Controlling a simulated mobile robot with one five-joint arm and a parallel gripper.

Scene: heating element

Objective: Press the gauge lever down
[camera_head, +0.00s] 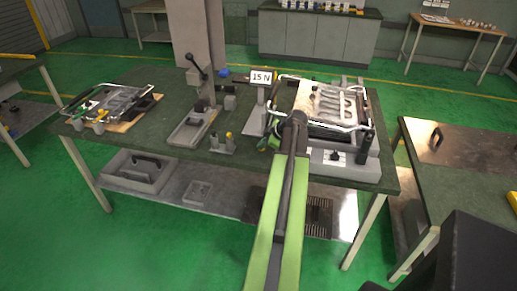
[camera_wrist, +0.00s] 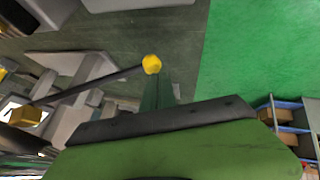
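A gauge with a white "15 N" sign (camera_head: 262,77) stands on the green workbench (camera_head: 170,75), left of the heating element fixture (camera_head: 325,105). In the wrist view a dark lever rod with a yellow knob (camera_wrist: 151,64) reaches from the left toward the picture's middle; it appears to be the gauge lever. My gripper (camera_head: 294,119) is at the far end of my green arm, in front of the fixture and right of the gauge stand.
A press with a black-knobbed handle (camera_head: 191,58) stands left of the gauge. Small yellow-topped parts (camera_head: 229,136) lie near the bench's front. A second fixture (camera_head: 113,105) sits at the left end. A side table (camera_head: 460,150) is at right.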

